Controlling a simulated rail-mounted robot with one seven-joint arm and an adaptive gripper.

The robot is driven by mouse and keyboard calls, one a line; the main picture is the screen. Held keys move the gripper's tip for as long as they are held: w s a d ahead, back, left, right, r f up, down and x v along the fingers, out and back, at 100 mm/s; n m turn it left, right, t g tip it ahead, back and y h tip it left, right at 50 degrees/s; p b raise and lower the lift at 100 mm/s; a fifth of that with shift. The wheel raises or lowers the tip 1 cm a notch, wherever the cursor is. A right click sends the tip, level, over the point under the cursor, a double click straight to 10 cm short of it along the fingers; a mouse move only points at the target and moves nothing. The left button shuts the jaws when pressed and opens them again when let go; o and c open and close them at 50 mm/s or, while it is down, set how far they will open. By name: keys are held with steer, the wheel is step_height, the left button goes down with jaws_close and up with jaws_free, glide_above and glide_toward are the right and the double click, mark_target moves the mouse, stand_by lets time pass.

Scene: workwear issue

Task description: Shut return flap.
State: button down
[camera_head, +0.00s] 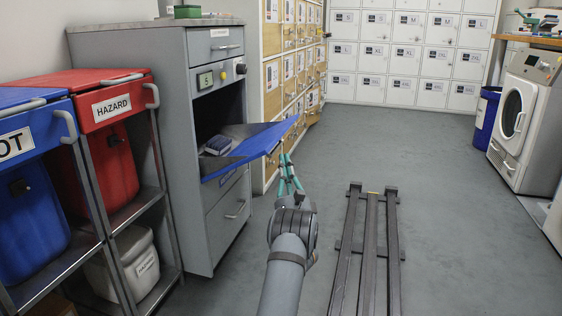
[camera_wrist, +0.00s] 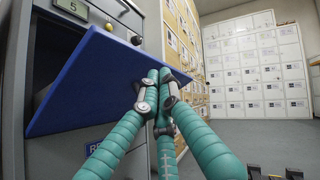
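The return flap (camera_head: 252,146) is a blue panel on the front of the grey cabinet (camera_head: 175,120). It stands open, tilted outward and upward, with the dark opening behind it. A small dark blue and white item (camera_head: 218,145) lies inside, behind the flap. My gripper (camera_head: 286,162) has teal fingers and is at the flap's right outer side. In the wrist view the flap (camera_wrist: 95,85) fills the upper left, and my fingertips (camera_wrist: 158,78) are close together at its right edge. They seem to touch or nearly touch it. I see nothing held between them.
Red (camera_head: 105,140) and blue (camera_head: 30,215) bins stand left of the cabinet. Wooden lockers (camera_head: 285,80) stand behind it and white lockers (camera_head: 405,60) at the back. A floor rail (camera_head: 370,250) runs on the right. The grey floor (camera_head: 450,180) beyond it is clear up to the washing machine (camera_head: 525,120).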

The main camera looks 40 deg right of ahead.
steer(key=shift+w+a+r, duration=0.25)
steer(key=shift+r, duration=0.3)
steer(key=shift+w+a+r, duration=0.2)
steer(key=shift+w+r, duration=0.05)
steer(key=shift+r, duration=0.25)
